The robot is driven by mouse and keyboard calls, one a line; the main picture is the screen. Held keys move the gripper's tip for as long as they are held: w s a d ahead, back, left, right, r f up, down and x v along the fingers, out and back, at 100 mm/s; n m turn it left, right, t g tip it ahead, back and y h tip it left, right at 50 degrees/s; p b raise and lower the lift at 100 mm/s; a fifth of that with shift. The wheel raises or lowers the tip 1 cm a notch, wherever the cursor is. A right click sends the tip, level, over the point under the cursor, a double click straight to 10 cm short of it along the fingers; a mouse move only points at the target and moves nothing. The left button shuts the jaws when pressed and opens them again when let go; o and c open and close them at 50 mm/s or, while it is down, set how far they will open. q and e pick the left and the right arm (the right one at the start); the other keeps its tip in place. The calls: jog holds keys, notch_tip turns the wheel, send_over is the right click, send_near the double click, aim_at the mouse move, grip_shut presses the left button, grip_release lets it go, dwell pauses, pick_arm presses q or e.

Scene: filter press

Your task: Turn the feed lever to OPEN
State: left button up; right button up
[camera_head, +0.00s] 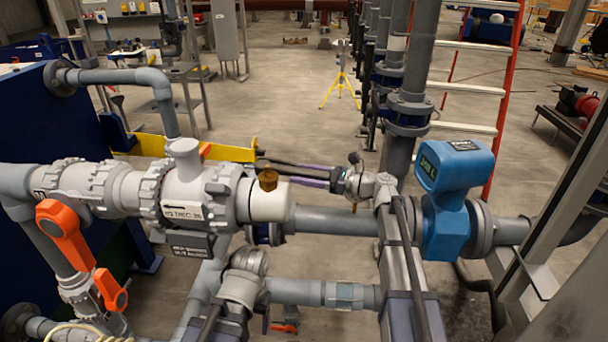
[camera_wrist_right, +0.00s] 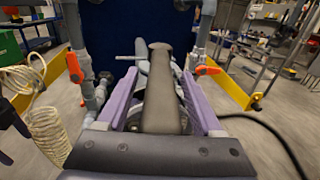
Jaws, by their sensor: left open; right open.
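An orange lever (camera_head: 66,236) stands on grey pipework at the left of the head view, with a smaller orange handle (camera_head: 110,288) below it. I cannot tell which one is the feed lever; no OPEN mark is readable. My right gripper (camera_head: 290,172) is open, pointing left behind the large grey valve (camera_head: 183,185). Its purple fingers (camera_wrist_right: 119,98) flank a dark grey bar-like part in the right wrist view; contact is unclear. Orange handles (camera_wrist_right: 75,68) and (camera_wrist_right: 207,70) lie beyond the fingertips. My left gripper (camera_head: 263,234) is mostly hidden at the main pipe, beside the large valve.
A blue flow meter (camera_head: 447,203) sits on the main pipe at the right. A dark blue panel (camera_head: 35,120) and a yellow bar (camera_head: 190,147) border the left side. A pale coiled hose (camera_wrist_right: 45,115) hangs at left in the wrist view. Open floor lies beyond.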

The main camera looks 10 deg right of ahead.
jog(key=v, duration=0.8)
